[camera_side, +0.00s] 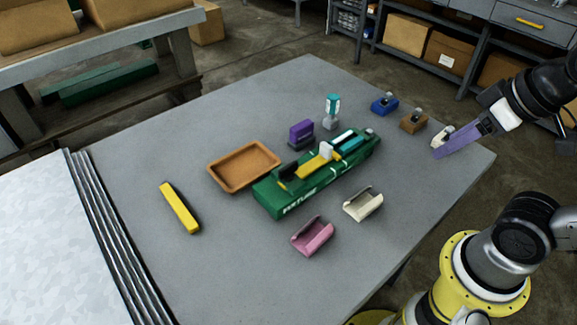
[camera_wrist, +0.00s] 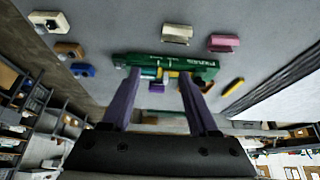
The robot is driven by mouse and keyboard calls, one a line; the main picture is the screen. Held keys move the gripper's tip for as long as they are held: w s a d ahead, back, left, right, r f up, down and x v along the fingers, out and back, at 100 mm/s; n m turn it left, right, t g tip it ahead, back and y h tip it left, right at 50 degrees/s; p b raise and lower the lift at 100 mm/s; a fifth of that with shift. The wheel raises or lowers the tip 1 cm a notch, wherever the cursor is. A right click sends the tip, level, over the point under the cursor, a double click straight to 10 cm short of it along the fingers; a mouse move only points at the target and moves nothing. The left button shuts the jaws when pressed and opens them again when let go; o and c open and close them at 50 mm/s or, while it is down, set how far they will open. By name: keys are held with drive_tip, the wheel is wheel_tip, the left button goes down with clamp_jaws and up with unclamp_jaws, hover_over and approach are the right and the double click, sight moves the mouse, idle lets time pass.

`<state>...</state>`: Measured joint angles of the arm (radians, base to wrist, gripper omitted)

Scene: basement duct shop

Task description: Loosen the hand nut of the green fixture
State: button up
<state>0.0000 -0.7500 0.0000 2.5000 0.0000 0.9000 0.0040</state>
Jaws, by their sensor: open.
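The green fixture (camera_side: 268,197) is a long block with white lettering, lying near the middle of the grey table. A yellow bar, a black part, a white upright piece and a teal piece sit on top of it. A small grey part shows at its far right end; I cannot tell which part is the hand nut. In the wrist view the fixture (camera_wrist: 190,63) appears beyond my fingertips. My gripper (camera_side: 440,152), with purple fingers, is above the table's right side, well away from the fixture. In the wrist view my gripper (camera_wrist: 160,78) is open and empty.
A brown tray (camera_side: 243,167), purple block (camera_side: 301,132) and teal-topped piece (camera_side: 332,106) stand behind the fixture. Pink (camera_side: 313,237) and cream (camera_side: 364,204) holders lie in front. Blue (camera_side: 384,104), brown (camera_side: 413,121) and cream (camera_side: 441,136) blocks are near my gripper. A yellow bar (camera_side: 179,208) lies left.

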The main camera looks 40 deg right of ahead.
drive_tip(key=shift+o, duration=2.3)
drive_tip(key=w+r+m, duration=0.1)
drive_tip(key=w+r, duration=0.1)
drive_tip(key=w, duration=0.1)
drive_tip(key=w+r+m, duration=0.1)
drive_tip(key=shift+w+d+r+m+t, duration=0.25)
drive_tip(key=shift+w+m+t, duration=0.05)
drive_tip(key=shift+w+t, duration=0.1)
drive_tip(key=n+g, duration=0.2)
drive_tip(key=n, duration=0.1)
hover_over(288, 166)
drive_tip(key=s, duration=0.6)
wheel_tip(288, 166, down, 6)
drive_tip(key=r, duration=0.1)
drive_tip(key=x, duration=1.4)
drive_tip(key=shift+w+d, duration=0.1)
drive_tip(key=shift+w, duration=0.1)
drive_tip(key=c, duration=1.4)
